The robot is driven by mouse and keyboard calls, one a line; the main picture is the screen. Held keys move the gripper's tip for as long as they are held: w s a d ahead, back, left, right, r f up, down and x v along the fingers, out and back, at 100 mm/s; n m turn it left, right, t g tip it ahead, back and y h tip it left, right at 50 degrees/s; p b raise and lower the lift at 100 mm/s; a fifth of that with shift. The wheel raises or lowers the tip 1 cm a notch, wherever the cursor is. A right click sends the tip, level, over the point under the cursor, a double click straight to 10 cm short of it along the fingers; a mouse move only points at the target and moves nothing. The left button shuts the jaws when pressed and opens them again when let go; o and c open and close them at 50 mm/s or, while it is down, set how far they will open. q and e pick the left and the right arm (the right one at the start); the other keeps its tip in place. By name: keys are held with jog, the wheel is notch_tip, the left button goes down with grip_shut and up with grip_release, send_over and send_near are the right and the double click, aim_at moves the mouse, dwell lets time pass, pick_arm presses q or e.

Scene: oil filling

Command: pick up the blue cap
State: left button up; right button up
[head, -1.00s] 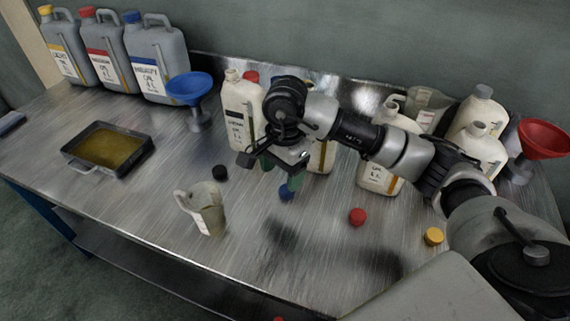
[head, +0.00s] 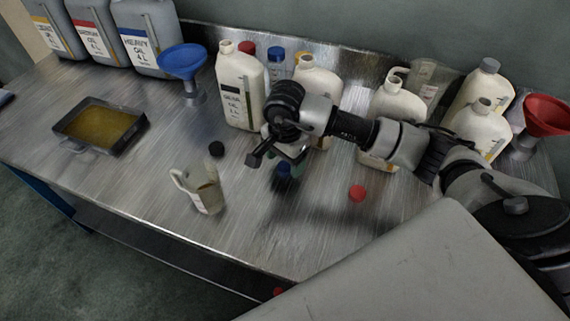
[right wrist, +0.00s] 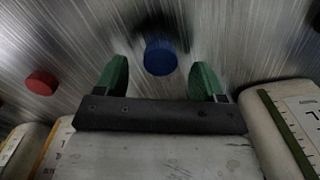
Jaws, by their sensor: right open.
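The blue cap (head: 284,170) lies on the metal table, partly hidden under my right gripper in the head view. My right gripper (head: 287,159) is just above it. In the right wrist view, the blue cap (right wrist: 160,57) shows between the two green fingers of my open, empty right gripper (right wrist: 160,66), with a gap on each side. I cannot tell whether the fingertips have reached the cap's height. My left gripper is not in view.
White oil bottles (head: 240,90) stand close behind the gripper. A measuring jug (head: 204,192), a black cap (head: 216,149) and a red cap (head: 357,193) are nearby. A blue funnel (head: 183,62) and an oil-filled tray (head: 100,126) are at left. A red funnel (head: 545,115) is at right.

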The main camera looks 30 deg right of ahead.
jog(key=shift+f, duration=1)
jog(key=c, duration=1)
jog(key=shift+r, duration=0.1)
